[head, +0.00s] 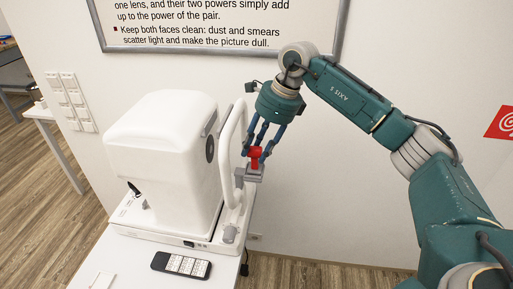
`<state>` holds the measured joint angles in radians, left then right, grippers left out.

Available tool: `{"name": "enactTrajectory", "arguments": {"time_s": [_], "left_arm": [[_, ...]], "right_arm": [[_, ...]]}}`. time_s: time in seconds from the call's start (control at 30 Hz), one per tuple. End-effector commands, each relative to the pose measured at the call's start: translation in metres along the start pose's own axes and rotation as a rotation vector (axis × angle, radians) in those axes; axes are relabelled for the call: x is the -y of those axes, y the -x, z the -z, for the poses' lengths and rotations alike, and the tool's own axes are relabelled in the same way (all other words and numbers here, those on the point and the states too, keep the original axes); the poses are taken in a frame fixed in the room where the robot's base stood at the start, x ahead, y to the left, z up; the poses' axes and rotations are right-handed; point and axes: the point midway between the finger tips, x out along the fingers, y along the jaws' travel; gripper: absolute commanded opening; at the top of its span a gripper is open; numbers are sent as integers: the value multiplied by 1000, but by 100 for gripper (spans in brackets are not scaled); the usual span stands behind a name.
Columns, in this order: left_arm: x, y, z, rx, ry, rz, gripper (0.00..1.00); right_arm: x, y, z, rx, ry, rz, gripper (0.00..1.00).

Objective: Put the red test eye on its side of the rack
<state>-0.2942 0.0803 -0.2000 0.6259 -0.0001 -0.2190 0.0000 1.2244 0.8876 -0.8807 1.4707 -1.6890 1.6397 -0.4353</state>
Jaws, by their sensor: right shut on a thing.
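The red test eye (255,152) is a small red piece between the fingers of my right gripper (257,149), in the middle of the head view. My right gripper is shut on it, pointing down. Directly below the red eye is a small grey block (248,175) at the right side of the white eye instrument (160,145), by its chin-rest frame. I cannot tell whether the red eye touches this block, or whether the block is the rack. The fingers partly cover the red eye. My left gripper is not in view.
The instrument stands on a white table (135,262). A black handset with white keys (182,264) lies at the table's front. The curved white headrest frame (228,140) is close left of my right fingers.

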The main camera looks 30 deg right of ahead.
Motion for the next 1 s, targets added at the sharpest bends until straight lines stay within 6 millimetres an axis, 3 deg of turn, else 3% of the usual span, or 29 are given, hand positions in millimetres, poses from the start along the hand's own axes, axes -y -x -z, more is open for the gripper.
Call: {"name": "enactTrajectory", "arguments": {"time_s": [0.5,1.0], "left_arm": [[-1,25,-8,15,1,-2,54],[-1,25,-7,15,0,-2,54]], "right_arm": [[1,33,-12,3,0,3,19],[1,34,-13,3,0,3,19]]}}
